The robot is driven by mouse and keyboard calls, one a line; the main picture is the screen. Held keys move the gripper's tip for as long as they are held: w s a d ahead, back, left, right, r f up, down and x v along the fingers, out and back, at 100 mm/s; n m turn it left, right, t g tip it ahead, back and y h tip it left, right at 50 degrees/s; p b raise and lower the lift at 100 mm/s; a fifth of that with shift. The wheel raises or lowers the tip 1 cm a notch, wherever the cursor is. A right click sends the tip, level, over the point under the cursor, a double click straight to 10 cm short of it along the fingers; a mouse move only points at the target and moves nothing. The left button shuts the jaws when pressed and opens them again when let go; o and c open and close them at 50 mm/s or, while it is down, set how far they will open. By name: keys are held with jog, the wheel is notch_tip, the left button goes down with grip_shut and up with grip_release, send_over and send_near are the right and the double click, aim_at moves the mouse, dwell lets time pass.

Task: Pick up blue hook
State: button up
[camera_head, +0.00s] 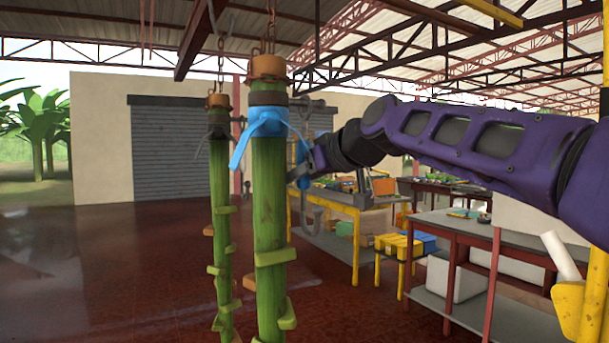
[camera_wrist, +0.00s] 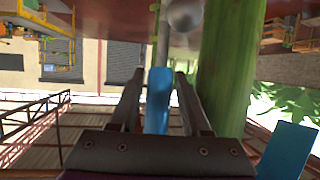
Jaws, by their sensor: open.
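A light blue band with hanging tails (camera_head: 265,122) is tied around the nearer green stem. Just right of that stem is a narrow blue piece, the blue hook (camera_head: 303,150), with a grey curved hook end below it. My gripper (camera_head: 302,170) is at the stem's right side, level with the blue piece. In the wrist view my gripper (camera_wrist: 160,100) is open, and the blue hook (camera_wrist: 158,98) stands between its two fingers. Gaps show on both sides of it. In the head view the stem partly hides the fingertips.
The nearer green stem (camera_head: 270,210) hangs from a chain, close beside my gripper. A second stem (camera_head: 220,200) with a grey band hangs behind to the left. Workbenches (camera_head: 460,225) and a yellow stool (camera_head: 398,243) stand to the right. The floor at left is clear.

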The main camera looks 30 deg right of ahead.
jog(key=shift+x, duration=0.8)
grip_shut()
